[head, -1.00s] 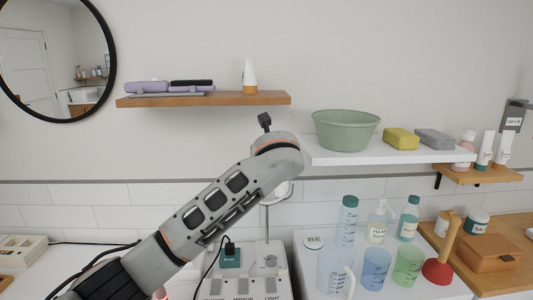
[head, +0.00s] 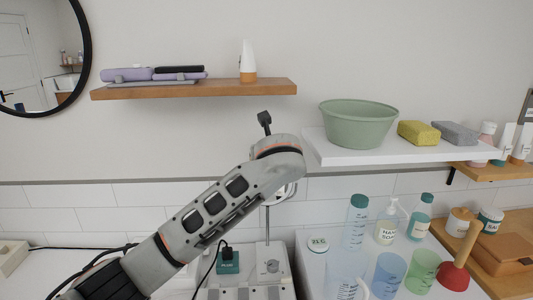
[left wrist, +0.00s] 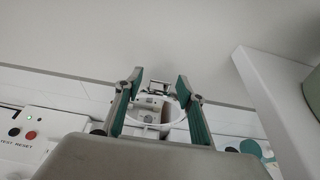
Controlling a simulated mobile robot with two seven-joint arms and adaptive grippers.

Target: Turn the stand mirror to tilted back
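The stand mirror (head: 289,191) is a small round mirror on a thin post above a white console in the head view. My left arm hides most of its disc. In the left wrist view the round, pale-rimmed mirror (left wrist: 181,117) lies between and beyond the fingers, with a reflection in its face. My left gripper (left wrist: 159,82) is open, its two green-padded fingers spread on either side of the mirror. No contact can be made out. In the head view that gripper is hidden behind my arm. The mirror's exact tilt is hard to tell. My right gripper is not in view.
A white shelf (head: 315,147) with a green basin (head: 358,124) is right of my arm. A wooden shelf (head: 200,89) is above. Bottles, cups and a plunger (head: 460,262) crowd the counter at right. A green plug (head: 228,261) and cable sit on the console.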

